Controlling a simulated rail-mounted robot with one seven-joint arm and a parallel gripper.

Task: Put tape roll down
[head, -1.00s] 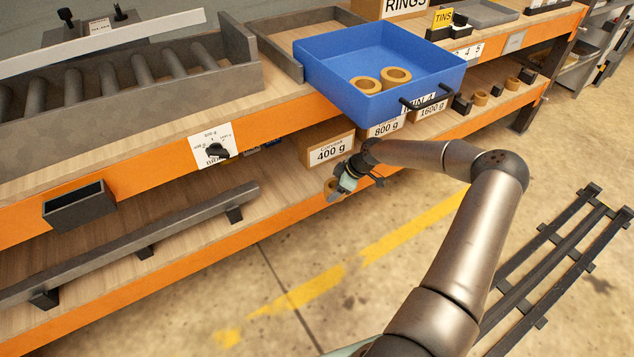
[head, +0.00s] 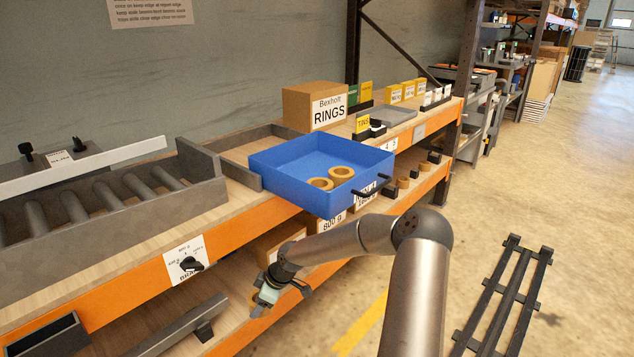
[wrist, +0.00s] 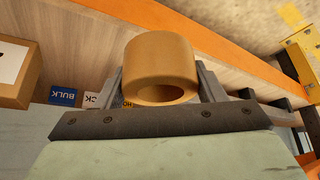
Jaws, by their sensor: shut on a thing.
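A tan tape roll (wrist: 160,62) sits between the two fingers of my gripper (wrist: 161,84) in the wrist view, with its open hole partly facing the camera. My gripper is shut on it. In the head view my gripper (head: 262,302) is low, in front of the orange-edged shelving at lower-shelf height. Only a small part of the held roll shows there. I cannot tell whether the roll touches the shelf. Two other tan rolls (head: 341,173) lie in a blue tray (head: 300,196) on the upper shelf.
A grey roller conveyor (head: 110,212) stands left of the blue tray. A cardboard box labelled RINGS (head: 300,108) is behind it. Cardboard boxes stand on the lower shelf beneath it. A dark slatted rack (head: 505,295) lies on the floor at right. Open floor lies between.

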